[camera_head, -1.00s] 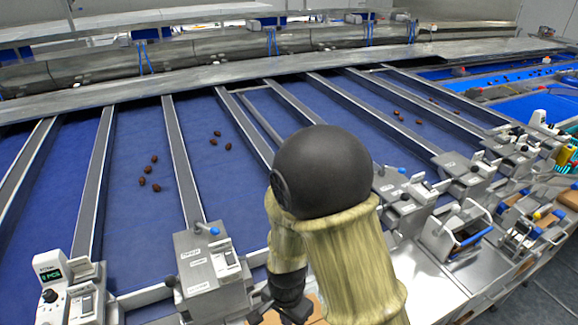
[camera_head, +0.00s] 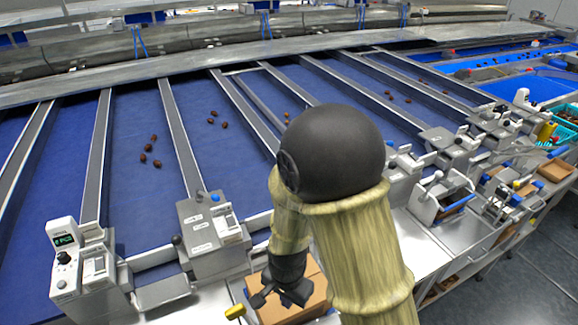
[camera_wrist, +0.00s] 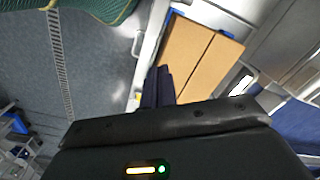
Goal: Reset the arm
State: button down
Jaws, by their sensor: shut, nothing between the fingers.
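My gripper (camera_head: 280,298) hangs at the end of my arm in the lower middle of the head view, in front of a brown cardboard box (camera_head: 312,300). In the wrist view its dark fingers (camera_wrist: 158,75) are together with nothing between them. They overlap the lower left edge of the box (camera_wrist: 204,58) in that picture. I cannot tell the height of the fingers above the box. My black elbow joint and tan sleeve hide part of the belt and bench behind them.
Blue belt lanes (camera_head: 60,180) carry several brown dates (camera_head: 152,150) between grey dividers. A counter unit (camera_head: 80,262) and a labelled metal station (camera_head: 212,232) stand at the near edge. More stations line the right, by a teal crate (camera_head: 566,128). Grey floor (camera_head: 510,270) is clear at lower right.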

jog(key=d+r+n+t+b, duration=0.1)
jog(key=d+r+n+b, duration=0.1)
jog(key=d, duration=0.6)
jog(key=d+r+n+t+b, duration=0.1)
jog(key=d+r+n+b, duration=0.2)
jog(key=d, duration=0.4)
jog(key=shift+w+d+r+n+b, duration=0.15)
jog(key=shift+d+r+n+b, duration=0.2)
jog(key=shift+n+b, duration=0.35)
jog(key=shift+d+f, duration=0.1)
